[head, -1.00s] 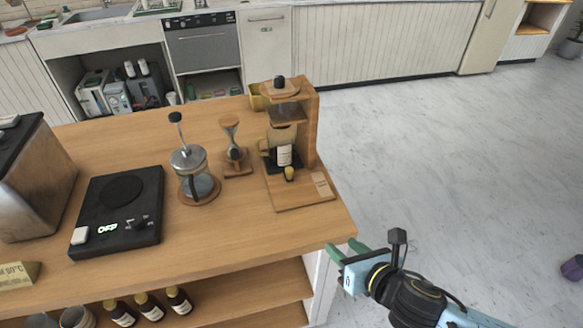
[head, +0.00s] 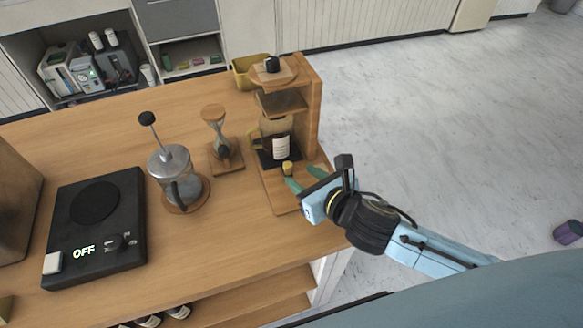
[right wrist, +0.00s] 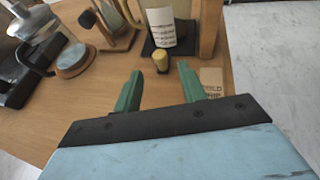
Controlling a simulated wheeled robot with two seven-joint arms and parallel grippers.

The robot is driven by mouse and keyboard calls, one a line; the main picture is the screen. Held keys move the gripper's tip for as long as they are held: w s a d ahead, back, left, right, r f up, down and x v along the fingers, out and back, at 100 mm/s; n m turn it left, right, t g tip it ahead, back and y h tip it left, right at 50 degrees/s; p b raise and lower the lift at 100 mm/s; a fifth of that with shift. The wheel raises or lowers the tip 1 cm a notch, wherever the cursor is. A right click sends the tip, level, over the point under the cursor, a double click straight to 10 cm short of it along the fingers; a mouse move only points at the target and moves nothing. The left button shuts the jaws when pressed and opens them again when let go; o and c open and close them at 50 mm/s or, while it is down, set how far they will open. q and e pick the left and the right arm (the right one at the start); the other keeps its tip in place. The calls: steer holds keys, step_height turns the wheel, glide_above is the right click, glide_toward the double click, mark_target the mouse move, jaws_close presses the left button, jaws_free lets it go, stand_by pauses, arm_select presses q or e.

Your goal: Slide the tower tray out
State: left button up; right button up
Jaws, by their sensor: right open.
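The wooden tower (head: 312,110) stands at the right end of the counter. Its dark tray (head: 262,161) lies low in it, under a labelled bottle (head: 281,147). A small yellow knob (head: 288,167) is at the tray's front; in the right wrist view the knob (right wrist: 161,61) shows just beyond and between the fingertips. My right gripper (head: 302,178) is open, its green fingers low over the tower's base (head: 285,200). In the right wrist view the gripper (right wrist: 160,68) holds nothing. My left gripper is not in view.
An hourglass-shaped glass (head: 215,135) on a wooden stand and a French press (head: 175,175) stand left of the tower. A yellow container (head: 243,72) is behind the tower. Bare counter lies in front.

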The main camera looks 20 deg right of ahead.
mark_target(290, 168)
steer(key=x, duration=0.4)
steer(key=shift+w, duration=0.15)
steer(key=shift+w+a+f+b, duration=0.2)
steer(key=shift+w+b, duration=0.1)
steer(key=shift+w, duration=0.15)
steer(key=shift+c, duration=0.9)
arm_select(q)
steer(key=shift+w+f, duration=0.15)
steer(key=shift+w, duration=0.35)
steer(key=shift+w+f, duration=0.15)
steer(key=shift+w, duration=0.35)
arm_select(e)
jaws_close()
